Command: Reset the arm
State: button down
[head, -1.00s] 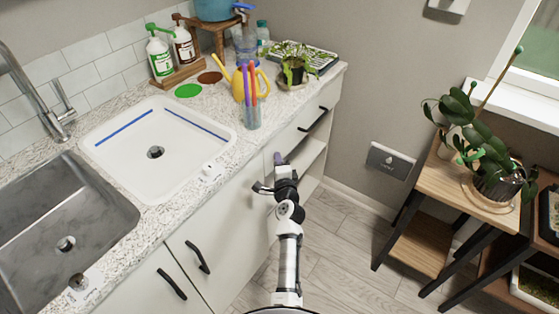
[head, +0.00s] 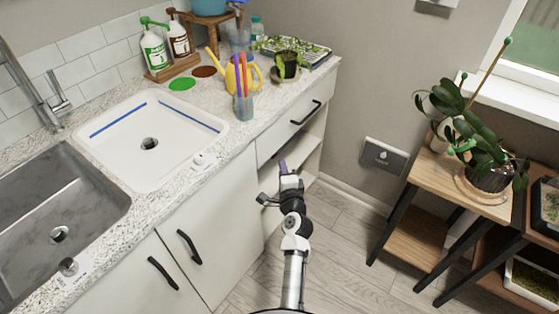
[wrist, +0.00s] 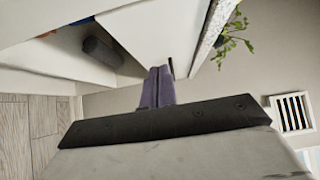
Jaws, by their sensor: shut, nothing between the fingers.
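My gripper (head: 283,166) is in front of the open shelf below the counter's right end, in the head view. In the wrist view its two purple-grey fingers (wrist: 157,88) are together with nothing between them. The arm reaches up from the bottom of the head view, over the floor. A dark grey rounded object (wrist: 102,52) lies inside the white shelf space in the wrist view, left of the fingers and apart from them.
The counter (head: 215,165) carries a sink, a white basin (head: 165,110), a yellow watering can (head: 233,75), a cup of sticks (head: 243,105) and a potted plant (head: 288,68). A wooden plant stand (head: 455,182) is at right. Floor between is clear.

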jog(key=s, duration=0.2)
jog(key=s+d+b, duration=0.1)
jog(key=s, duration=0.1)
jog(key=shift+s+d, duration=0.1)
jog(key=shift+s, duration=0.3)
